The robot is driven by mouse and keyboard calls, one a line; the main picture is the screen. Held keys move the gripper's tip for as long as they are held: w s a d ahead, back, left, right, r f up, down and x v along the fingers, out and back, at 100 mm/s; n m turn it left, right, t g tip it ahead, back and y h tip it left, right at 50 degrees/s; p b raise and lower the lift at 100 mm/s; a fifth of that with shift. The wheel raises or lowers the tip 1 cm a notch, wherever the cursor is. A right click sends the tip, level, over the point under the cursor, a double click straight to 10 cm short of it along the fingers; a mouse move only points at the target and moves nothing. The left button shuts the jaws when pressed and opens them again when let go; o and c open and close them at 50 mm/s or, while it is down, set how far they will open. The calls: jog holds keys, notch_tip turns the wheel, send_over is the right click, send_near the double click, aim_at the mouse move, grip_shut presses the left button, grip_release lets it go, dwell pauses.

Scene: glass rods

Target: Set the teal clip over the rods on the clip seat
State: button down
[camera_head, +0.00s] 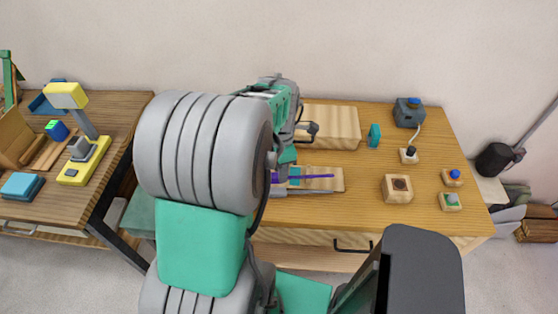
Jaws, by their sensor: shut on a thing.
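My gripper (286,164) points down over the left part of a low wooden board (328,186) on the main table; my arm hides much of it. A small teal piece, seemingly the teal clip (294,172), shows right at the fingertips, and the gripper appears shut on it. A purple rod (318,177) lies across the board there. A grey rod-like strip (312,192) runs along the board's front edge. Whether the clip touches the rods or the seat cannot be told.
A teal upright piece (374,137) stands beside a large wooden block (331,128) behind. At right are a wooden cube with a dark hole (397,188), button boxes (452,177) and a grey-blue device (408,112). A cluttered side table (122,108) stands left.

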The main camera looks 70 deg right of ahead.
jog(key=w+d+m, duration=0.1)
jog(key=d, duration=0.9)
notch_tip(320, 180, down, 6)
jog(key=b, duration=0.5)
jog(key=shift+w+a+f, duration=0.1)
jog(key=shift+f, duration=0.05)
